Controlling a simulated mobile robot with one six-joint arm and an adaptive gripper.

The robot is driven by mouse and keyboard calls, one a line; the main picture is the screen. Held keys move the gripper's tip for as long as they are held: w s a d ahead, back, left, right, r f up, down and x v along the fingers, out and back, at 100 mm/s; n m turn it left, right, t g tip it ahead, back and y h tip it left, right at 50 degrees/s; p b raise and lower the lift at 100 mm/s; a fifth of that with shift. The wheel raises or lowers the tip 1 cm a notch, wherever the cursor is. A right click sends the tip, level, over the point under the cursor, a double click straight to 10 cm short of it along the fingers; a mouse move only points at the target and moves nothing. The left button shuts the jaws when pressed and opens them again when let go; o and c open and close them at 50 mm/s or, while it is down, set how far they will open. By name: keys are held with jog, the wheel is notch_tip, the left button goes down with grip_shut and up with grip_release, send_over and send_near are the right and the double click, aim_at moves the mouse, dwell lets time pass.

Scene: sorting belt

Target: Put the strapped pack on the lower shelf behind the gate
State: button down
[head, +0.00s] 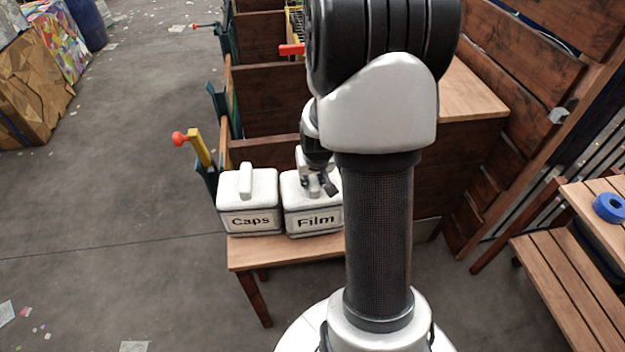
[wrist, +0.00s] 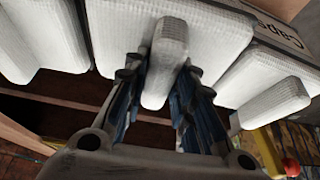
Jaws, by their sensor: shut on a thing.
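My gripper (head: 320,186) is at the top of the white box labelled "Film" (head: 314,219) on a wooden bench. In the wrist view my gripper (wrist: 160,76) is shut on that box's raised white handle, one finger on each side. The arm partly hides this box. The white box labelled "Caps" (head: 249,220) stands close on its left; it is on the right in the wrist view (wrist: 285,97). I cannot make out a strapped pack or straps. Dark wooden bays (head: 262,87) stand behind, with a red-knobbed yellow lever (head: 198,147); I cannot tell which part is the gate.
In the wrist view another white handled box (wrist: 45,42) sits on the other side of the held one. The bench (head: 255,252) is narrow. A slatted wooden table (head: 590,225) with a blue ring (head: 609,207) is at right. The floor at left is mostly clear.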

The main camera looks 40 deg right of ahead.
jog(key=shift+f, duration=0.25)
jog(key=shift+f, duration=0.2)
jog(key=c, duration=1.3)
grip_release()
